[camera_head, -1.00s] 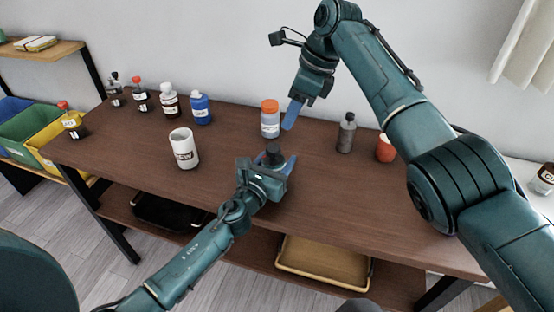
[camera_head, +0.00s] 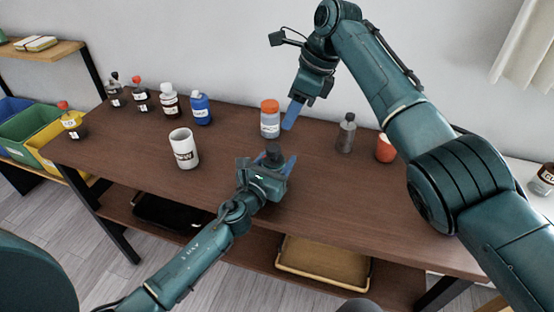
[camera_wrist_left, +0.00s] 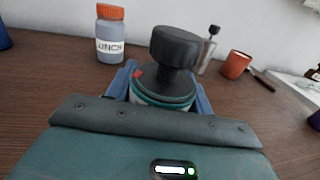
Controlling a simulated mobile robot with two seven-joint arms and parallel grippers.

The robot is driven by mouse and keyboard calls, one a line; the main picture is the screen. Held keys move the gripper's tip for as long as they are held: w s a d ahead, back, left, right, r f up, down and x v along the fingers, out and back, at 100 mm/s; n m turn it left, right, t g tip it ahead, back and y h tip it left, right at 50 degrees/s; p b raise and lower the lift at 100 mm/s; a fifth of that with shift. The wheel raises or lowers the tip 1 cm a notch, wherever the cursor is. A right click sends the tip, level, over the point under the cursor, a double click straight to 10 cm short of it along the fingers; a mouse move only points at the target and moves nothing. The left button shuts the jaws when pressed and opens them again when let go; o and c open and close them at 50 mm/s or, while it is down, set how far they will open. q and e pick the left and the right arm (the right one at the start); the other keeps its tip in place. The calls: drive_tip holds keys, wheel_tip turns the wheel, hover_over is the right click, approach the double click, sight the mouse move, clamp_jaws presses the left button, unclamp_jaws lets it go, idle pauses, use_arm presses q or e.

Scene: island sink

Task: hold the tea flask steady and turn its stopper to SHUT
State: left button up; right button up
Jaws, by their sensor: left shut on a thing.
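The tea flask shows in the left wrist view as a pale body with a teal band (camera_wrist_left: 160,103), topped by a dark stopper (camera_wrist_left: 174,55) with a thick knob. A small red mark (camera_wrist_left: 138,74) shows at the left of the stopper's base. My left gripper (camera_wrist_left: 165,100) is shut around the flask, a blue finger on each side. In the head view the stopper (camera_head: 273,150) rises above my left gripper (camera_head: 274,168), which hides most of the flask. My right gripper (camera_head: 293,113) is above and behind it, apart from the stopper; its finger gap cannot be made out.
An orange-capped jar (camera_head: 270,123) stands just behind the flask, close to my right gripper. A white mug (camera_head: 184,150) is to the left. A grey bottle (camera_head: 346,137) and an orange cup (camera_head: 386,150) are to the right. Several bottles line the back left. The table's front right is clear.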

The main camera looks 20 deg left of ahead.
drive_tip(key=shift+o, duration=0.7)
drive_tip(key=shift+w+d, duration=0.1)
drive_tip(key=shift+w, duration=0.05)
drive_tip(key=shift+o, duration=0.8)
drive_tip(key=w+d+n+t, duration=0.1)
drive_tip(key=w+d+t, duration=0.1)
drive_tip(key=w+d+n+t, duration=0.1)
drive_tip(key=w, duration=0.1)
drive_tip(key=shift+w+d+f+n, duration=0.1)
drive_tip(key=shift+d+f+n, duration=0.1)
drive_tip(key=shift+f+n, duration=0.1)
drive_tip(key=n+t+y, duration=0.5)
drive_tip(key=n+t, duration=0.2)
drive_tip(key=n, duration=1.6)
approach(275, 149)
drive_tip(key=x, duration=0.9)
drive_tip(key=shift+w+a, duration=0.1)
drive_tip(key=shift+w, duration=0.05)
drive_tip(key=shift+c, duration=0.3)
drive_tip(key=c, duration=0.9)
